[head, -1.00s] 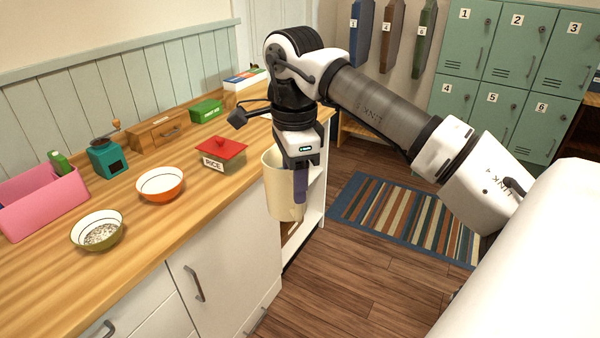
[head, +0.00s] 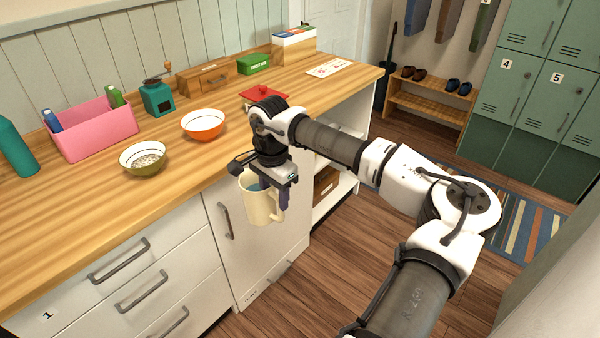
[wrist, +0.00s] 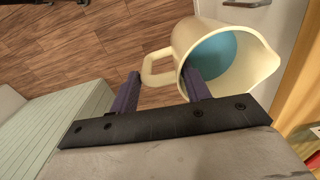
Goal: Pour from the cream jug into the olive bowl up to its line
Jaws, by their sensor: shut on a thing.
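The cream jug (head: 262,207) hangs in front of the counter's front edge, roughly upright, with blue contents inside. It also shows in the wrist view (wrist: 182,38), its handle (wrist: 152,70) between my fingers. My gripper (wrist: 163,88) is shut on that handle; in the head view, one dark finger shows beside the jug. The olive bowl (head: 146,169) stands on the counter, left of the jug and apart from it. Its inside is pale with a speckled patch, and a dark band runs near the rim. I cannot make out a fill line for certain.
An orange bowl (head: 203,126) stands between the olive bowl and my arm. Behind are a pink bin (head: 97,137), a teal grinder (head: 158,100) and a wooden drawer box (head: 205,82). A red lid (head: 264,94) is partly behind my arm. The front left counter is clear.

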